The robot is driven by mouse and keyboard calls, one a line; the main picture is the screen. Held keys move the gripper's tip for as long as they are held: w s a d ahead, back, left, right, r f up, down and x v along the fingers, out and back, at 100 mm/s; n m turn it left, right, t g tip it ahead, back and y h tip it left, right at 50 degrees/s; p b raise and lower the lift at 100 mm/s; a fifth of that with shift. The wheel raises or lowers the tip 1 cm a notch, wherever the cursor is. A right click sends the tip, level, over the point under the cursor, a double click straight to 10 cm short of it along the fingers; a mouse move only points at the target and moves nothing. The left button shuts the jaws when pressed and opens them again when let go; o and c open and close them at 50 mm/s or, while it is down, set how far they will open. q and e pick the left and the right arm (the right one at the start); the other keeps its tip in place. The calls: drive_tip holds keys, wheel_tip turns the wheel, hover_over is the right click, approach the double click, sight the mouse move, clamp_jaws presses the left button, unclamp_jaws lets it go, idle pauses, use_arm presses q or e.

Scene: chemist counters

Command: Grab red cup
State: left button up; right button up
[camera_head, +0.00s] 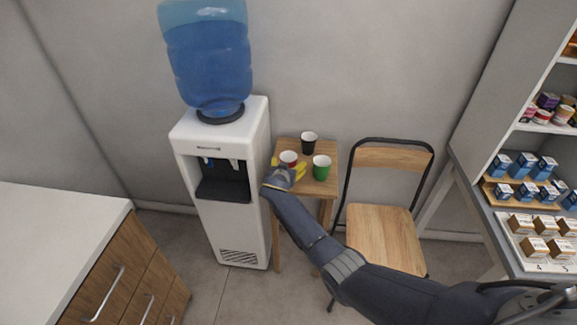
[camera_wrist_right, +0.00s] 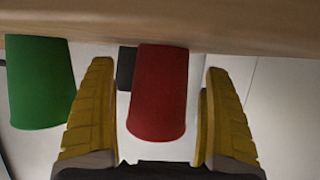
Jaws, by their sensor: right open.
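The red cup (camera_head: 288,158) stands on a small wooden table (camera_head: 291,147) beside the water dispenser. My right gripper (camera_head: 288,171) is at the table's front left, with its yellow fingers open around the red cup. In the right wrist view the red cup (camera_wrist_right: 159,92) appears between the two open fingers (camera_wrist_right: 160,112), with visible gaps on both sides. That view shows the scene upside down. A green cup (camera_head: 321,167) stands to the right of the red one, and a black cup (camera_head: 309,143) stands behind. My left gripper is not in view.
A white water dispenser (camera_head: 228,223) with a blue bottle stands just left of the table. A folding chair (camera_head: 383,238) stands to the right. A shelf with medicine boxes (camera_head: 522,165) is at far right, and a drawer counter (camera_head: 55,235) is at left.

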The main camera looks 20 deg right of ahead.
drive_tip(key=shift+c, duration=0.2)
drive_tip(key=c, duration=1)
drive_tip(key=shift+o, duration=0.2)
